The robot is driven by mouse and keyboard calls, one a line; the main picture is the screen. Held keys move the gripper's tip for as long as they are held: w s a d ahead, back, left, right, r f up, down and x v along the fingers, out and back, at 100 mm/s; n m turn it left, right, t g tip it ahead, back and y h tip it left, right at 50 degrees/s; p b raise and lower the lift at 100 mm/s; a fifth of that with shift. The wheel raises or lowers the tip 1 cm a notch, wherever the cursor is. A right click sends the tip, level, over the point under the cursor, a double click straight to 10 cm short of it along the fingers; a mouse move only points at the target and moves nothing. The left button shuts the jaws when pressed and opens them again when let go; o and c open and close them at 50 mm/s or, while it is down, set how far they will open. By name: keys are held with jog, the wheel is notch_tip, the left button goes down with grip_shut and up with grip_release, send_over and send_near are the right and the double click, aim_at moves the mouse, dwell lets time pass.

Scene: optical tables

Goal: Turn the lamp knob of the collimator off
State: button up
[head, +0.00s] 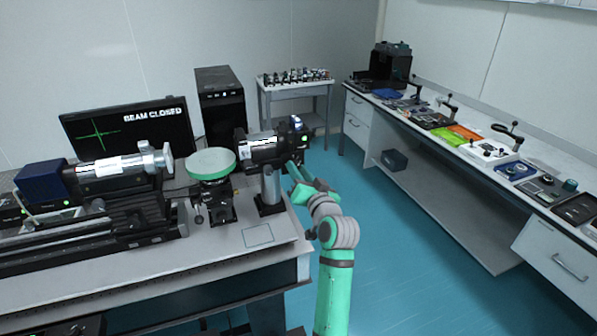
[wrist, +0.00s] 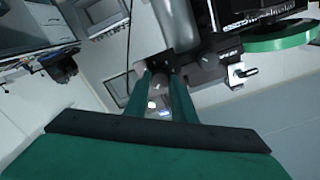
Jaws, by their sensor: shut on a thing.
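The collimator (head: 262,148) is a black tube with a white label, on a post at the right end of the near optical table. Its right end carries a dark housing with a lit green light (head: 304,138). My gripper (head: 291,167) reaches up to this end from the front right. In the wrist view my gripper (wrist: 160,88) has its two green fingers closed around a small grey lamp knob (wrist: 159,82) at the housing. The fingers hide most of the knob, and its turn angle cannot be told. A bright spot shows just below it.
A round green-topped stage (head: 211,162) stands left of the collimator. Farther left is another black instrument (head: 115,170) on a rail. A monitor (head: 128,133) behind reads "BEAM CLOSED".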

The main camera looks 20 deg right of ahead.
jog(key=shift+f+n, duration=0.1)
jog(key=shift+n, duration=4.1)
jog(key=o, duration=1.1)
jog(key=shift+c, duration=0.2)
jog(key=s, duration=1.1)
jog(key=shift+d, duration=0.2)
jog(key=shift+w, duration=0.1)
